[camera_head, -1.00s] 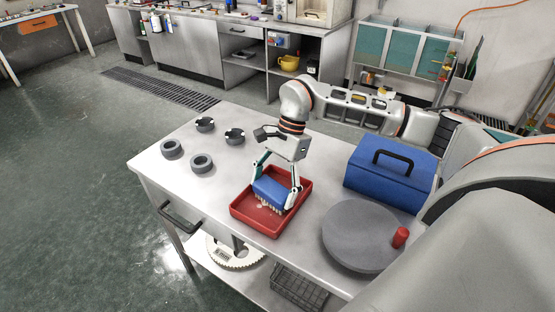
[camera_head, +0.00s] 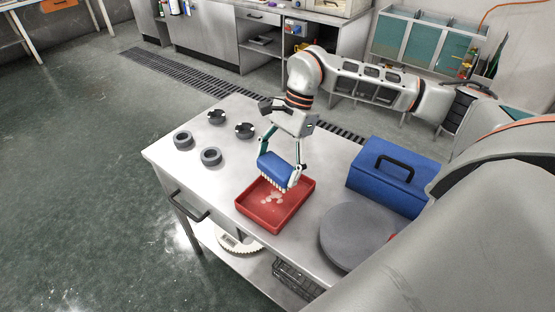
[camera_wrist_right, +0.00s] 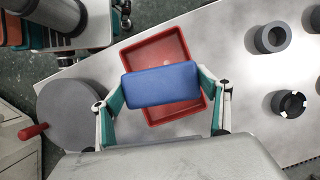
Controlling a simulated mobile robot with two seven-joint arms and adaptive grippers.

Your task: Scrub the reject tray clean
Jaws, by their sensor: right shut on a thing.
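The red reject tray (camera_head: 248,207) lies on the grey table, with pale smears (camera_head: 272,197) on its floor. My right gripper (camera_head: 277,168) is shut on a blue scrub brush (camera_head: 274,167) with pale bristles pointing down. The brush is over the far part of the tray; in the head view its bristles look lifted above the tray floor. In the right wrist view the fingers grip the blue brush back (camera_wrist_right: 161,86) at its two ends, and it hides the middle of the red tray (camera_wrist_right: 152,50). My left gripper is not in view.
A blue toolbox (camera_head: 388,180) and a grey round plate (camera_head: 352,237) stand right of the tray. Several dark rings (camera_head: 211,156) stand on the left of the table. The table (camera_head: 190,178) is bare between rings and tray. A drawer handle (camera_head: 187,208) sticks out in front.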

